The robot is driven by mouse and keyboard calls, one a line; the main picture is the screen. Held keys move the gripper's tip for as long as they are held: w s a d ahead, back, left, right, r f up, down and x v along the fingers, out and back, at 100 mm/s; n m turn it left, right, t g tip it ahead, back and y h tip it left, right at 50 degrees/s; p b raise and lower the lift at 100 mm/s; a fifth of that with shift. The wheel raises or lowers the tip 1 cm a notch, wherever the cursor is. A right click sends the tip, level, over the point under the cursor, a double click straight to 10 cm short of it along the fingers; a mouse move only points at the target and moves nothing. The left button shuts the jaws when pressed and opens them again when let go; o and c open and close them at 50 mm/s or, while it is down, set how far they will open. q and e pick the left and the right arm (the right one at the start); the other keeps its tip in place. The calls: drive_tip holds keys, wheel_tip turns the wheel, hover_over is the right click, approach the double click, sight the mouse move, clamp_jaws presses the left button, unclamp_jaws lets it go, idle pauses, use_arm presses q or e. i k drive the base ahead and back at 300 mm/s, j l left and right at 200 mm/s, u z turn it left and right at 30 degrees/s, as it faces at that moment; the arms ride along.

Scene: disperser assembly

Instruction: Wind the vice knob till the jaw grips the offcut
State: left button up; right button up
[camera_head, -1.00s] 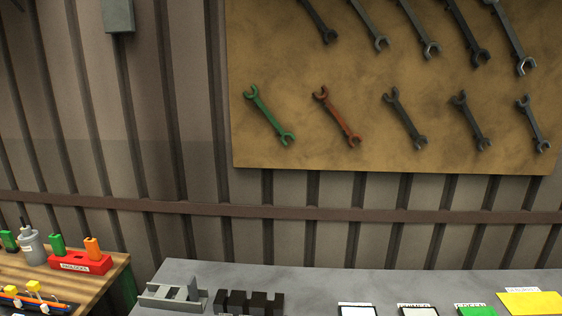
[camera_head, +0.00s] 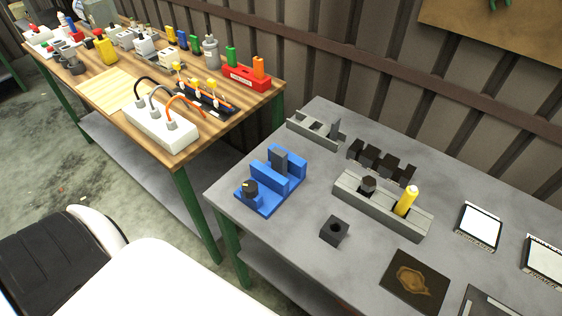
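The blue vice (camera_head: 270,185) stands on the grey metal table, near its left end. Its black knob (camera_head: 251,190) is on the near-left end of the vice. A dark grey block (camera_head: 279,161), which looks like the offcut, stands upright between the blue jaws. Whether the jaw touches it cannot be told at this size. Neither of my grippers shows in the head view.
The grey table (camera_head: 290,240) also holds a grey tray (camera_head: 365,207) with a yellow piece (camera_head: 406,200), a black block (camera_head: 334,230) and a dark stained mat (camera_head: 415,281). A crowded wooden table (camera_head: 118,92) stands to the left, beyond a gap.

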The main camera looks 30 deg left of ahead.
sight(249, 187)
drive_tip(key=u, duration=1.1)
